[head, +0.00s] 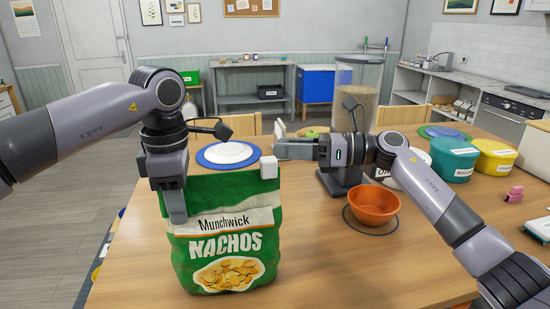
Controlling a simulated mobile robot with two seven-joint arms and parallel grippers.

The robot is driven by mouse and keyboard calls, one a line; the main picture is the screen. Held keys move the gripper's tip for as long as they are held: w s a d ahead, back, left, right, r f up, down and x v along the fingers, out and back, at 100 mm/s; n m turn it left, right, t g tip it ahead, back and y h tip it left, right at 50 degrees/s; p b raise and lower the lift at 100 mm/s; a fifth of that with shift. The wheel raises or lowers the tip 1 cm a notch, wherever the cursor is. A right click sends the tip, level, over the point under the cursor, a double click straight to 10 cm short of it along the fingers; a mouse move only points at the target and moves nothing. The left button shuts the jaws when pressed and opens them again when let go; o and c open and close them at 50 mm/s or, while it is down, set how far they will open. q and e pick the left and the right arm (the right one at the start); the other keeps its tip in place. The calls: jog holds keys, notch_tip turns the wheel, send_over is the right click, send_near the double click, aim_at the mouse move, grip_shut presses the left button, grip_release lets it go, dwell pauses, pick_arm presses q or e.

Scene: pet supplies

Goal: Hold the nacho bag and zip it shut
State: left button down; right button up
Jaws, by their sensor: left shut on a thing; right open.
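The green nacho bag (225,240) stands upright on the wooden table, with a white label and a picture of chips on its front. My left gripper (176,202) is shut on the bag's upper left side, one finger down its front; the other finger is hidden. A small white block (268,168), which looks like the zip slider, sits at the bag's top right corner. My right gripper (278,144) is open, pointing left, just above and behind this block. I cannot tell whether it touches the block. The zip line along the top is not clear to see.
A blue plate with a white dish (228,153) lies behind the bag. An orange bowl (374,205) stands to the right, near a clear food dispenser (356,95). Teal (454,160) and yellow (494,156) tubs stand further right. The table's front middle is clear.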

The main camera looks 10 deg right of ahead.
aim_at(276, 159)
jog(key=s+d+r+n+g+h, duration=0.4)
jog(key=s+r+n+g+h, duration=0.2)
jog(key=s+r+h, duration=0.3)
jog(key=shift+y, duration=0.7)
jog(key=x, duration=0.3)
jog(key=w+x, duration=0.1)
jog(key=x, duration=0.7)
jog(key=shift+w+a+r, duration=0.15)
jog(key=shift+a+r, duration=0.15)
jog(key=shift+a, duration=0.15)
grip_shut()
